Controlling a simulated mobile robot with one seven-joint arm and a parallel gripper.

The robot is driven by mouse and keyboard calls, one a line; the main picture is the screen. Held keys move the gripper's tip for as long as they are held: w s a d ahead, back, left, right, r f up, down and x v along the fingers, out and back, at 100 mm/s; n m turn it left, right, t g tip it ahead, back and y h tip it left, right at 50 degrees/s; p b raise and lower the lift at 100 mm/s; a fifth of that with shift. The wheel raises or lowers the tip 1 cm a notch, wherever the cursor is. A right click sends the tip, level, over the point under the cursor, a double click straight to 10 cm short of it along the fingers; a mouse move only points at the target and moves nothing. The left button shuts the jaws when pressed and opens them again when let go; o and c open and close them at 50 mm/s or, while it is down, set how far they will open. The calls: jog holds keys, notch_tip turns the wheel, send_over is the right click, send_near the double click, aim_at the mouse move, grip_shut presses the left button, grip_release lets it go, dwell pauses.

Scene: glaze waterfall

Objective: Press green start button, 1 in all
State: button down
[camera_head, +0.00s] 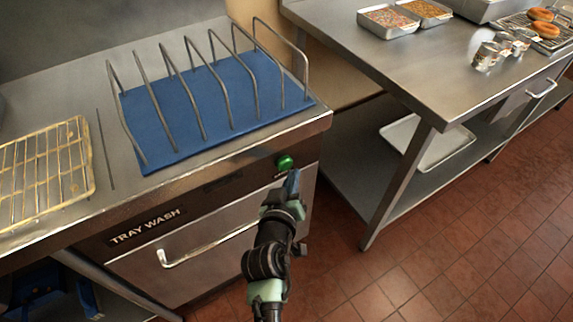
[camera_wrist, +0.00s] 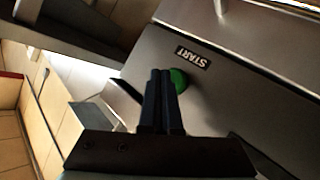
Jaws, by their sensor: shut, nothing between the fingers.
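The green start button (camera_head: 285,161) is on the front panel of the tray wash unit, near its right end. In the wrist view the button (camera_wrist: 179,80) shows beside a black START label (camera_wrist: 193,58), partly hidden behind my fingers. My gripper (camera_head: 292,182) is shut and empty. Its fingertips (camera_wrist: 161,74) point at the panel and overlap the button's left edge in the wrist view. In the head view the tips are just below and right of the button. I cannot tell whether they touch it.
The tray wash unit has a blue mat (camera_head: 215,105) with a wire rack on top and a drawer handle (camera_head: 210,245) below. A wire grid (camera_head: 45,170) lies at left. A steel table (camera_head: 420,60) stands at right, across a gap of tiled floor.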

jog(key=shift+w+a+b, duration=0.25)
jog(key=shift+w+b, duration=0.1)
jog(key=shift+w+a+b, duration=0.3)
jog(key=shift+w+b, duration=0.05)
jog(key=shift+w, duration=0.05)
dwell(0.9)
jog(key=shift+s, duration=0.1)
jog(key=shift+s+d+p, duration=0.5)
jog(key=shift+s+d, duration=0.05)
jog(key=shift+s, duration=0.1)
jog(key=shift+s, duration=0.1)
jog(key=s+d+p, duration=0.1)
jog(key=s, duration=0.1)
jog(key=s+d+p, duration=0.2)
dwell(0.5)
jog(key=shift+w, duration=0.1)
dwell(0.6)
